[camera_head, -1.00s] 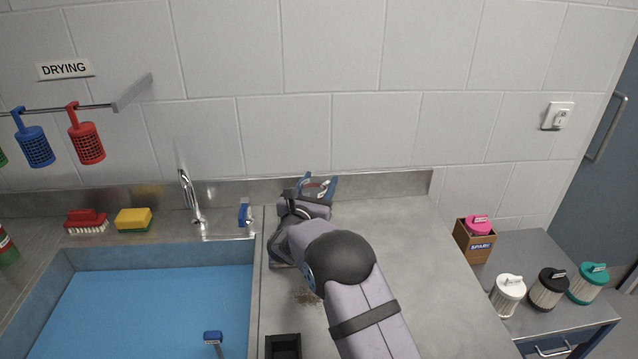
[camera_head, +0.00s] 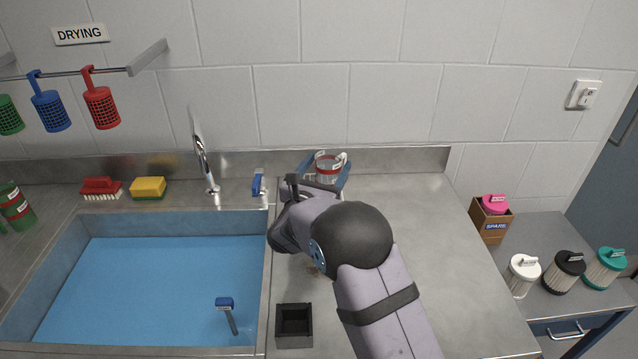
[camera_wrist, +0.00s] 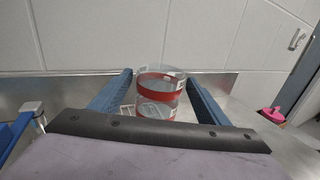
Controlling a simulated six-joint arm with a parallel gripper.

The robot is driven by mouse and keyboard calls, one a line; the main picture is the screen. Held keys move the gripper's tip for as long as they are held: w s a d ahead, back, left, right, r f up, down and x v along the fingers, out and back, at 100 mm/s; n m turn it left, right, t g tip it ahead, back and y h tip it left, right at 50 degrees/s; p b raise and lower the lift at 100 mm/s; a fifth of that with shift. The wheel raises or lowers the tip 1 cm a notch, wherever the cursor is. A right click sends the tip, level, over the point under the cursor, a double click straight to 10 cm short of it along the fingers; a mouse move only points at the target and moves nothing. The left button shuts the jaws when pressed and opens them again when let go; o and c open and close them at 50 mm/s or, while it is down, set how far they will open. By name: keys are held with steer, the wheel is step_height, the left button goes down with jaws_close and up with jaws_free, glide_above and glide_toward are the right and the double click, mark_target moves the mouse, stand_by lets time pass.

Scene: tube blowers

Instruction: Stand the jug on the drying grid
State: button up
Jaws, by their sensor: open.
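The jug (camera_head: 328,168) is clear with a red band and stands upright on the steel counter near the back wall. It also shows in the wrist view (camera_wrist: 158,88), between two blue fingers. My gripper (camera_head: 326,163) is open, with one finger on each side of the jug. In the wrist view my gripper (camera_wrist: 160,77) shows a gap between each finger and the jug's wall. The jug's base is partly hidden by my wrist. I cannot make out a drying grid; a DRYING sign (camera_head: 80,34) hangs on the wall at the upper left.
The blue-floored sink (camera_head: 150,290) lies left of my arm, with a tap (camera_head: 204,165) behind it. A black open box (camera_head: 294,326) stands on the near counter. Baskets hang from a rail (camera_head: 110,72). The counter right of my arm is clear.

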steer(key=b+v, duration=0.1)
steer(key=v, duration=0.5)
steer(key=shift+n+h, duration=0.3)
steer(key=d+r+p, duration=0.1)
steer(key=s+r+p, duration=0.1)
steer(key=r+p, duration=0.1)
steer(key=d+r+p, duration=0.1)
steer(key=r, duration=0.1)
steer(key=shift+s+d+r+p, duration=0.15)
steer(key=shift+s+d+p, duration=0.1)
steer(key=shift+d+p, duration=0.1)
steer(key=s+d+m+g+h+p, duration=0.2)
steer(key=s+d+m+g+p, duration=0.7)
steer(key=s+d+m+g, duration=0.6)
steer(key=s+d+m+g+y+p, duration=0.1)
steer(key=s+d+m+y+p, duration=0.15)
steer(key=s+m+p, duration=0.65)
steer(key=s+a+r+m+y+p, duration=0.2)
steer(key=s+a+r+m+y, duration=0.2)
steer(key=s+a+m+y, duration=0.3)
steer(key=s+a, duration=0.1)
steer(key=s, duration=0.3)
steer(key=shift+a+r+m+g+p, duration=0.2)
steer(key=shift+a+m+g+p, duration=0.1)
steer(key=shift+a+m+p, duration=0.1)
